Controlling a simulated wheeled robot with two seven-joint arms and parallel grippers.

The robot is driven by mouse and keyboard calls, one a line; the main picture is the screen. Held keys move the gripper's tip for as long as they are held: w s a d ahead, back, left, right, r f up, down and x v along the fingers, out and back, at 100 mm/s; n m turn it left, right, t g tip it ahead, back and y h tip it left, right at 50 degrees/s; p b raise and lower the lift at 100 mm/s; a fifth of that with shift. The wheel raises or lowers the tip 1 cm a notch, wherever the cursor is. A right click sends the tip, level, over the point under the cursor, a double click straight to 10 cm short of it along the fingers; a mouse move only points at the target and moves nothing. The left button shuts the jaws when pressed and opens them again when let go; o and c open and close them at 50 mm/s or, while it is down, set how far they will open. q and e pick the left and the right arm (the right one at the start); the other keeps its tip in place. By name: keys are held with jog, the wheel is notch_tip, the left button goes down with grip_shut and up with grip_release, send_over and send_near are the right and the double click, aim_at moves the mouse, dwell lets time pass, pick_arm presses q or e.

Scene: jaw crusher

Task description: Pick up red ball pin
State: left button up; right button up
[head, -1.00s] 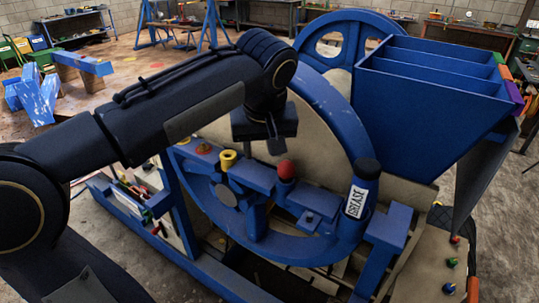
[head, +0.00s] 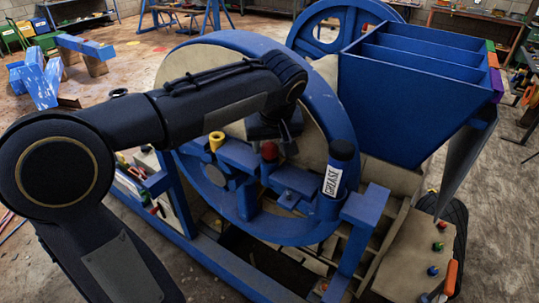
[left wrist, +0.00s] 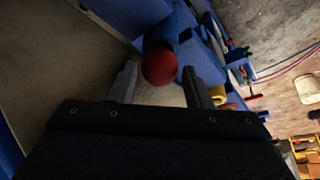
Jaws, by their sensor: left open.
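The red ball pin (head: 269,151) stands upright in a blue bracket on the crusher's side, its round red top showing. My left gripper (head: 286,146) is open and empty, close beside the ball in the head view. In the left wrist view the red ball (left wrist: 160,67) shows in the gap between the two open fingertips, nearer the fingers' ends. Whether the fingers touch it cannot be told. My right gripper is in neither view.
A yellow pin (head: 216,141) stands left of the ball, and a grease tube (head: 338,168) stands to its right. A large blue flywheel (head: 341,105) rises behind my left gripper. The blue hopper (head: 400,105) stands at the right, above a panel with coloured knobs (head: 437,246).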

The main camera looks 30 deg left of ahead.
pick_arm(q)
jog(key=c, duration=0.8)
jog(key=shift+r, duration=0.15)
jog(key=shift+c, duration=0.2)
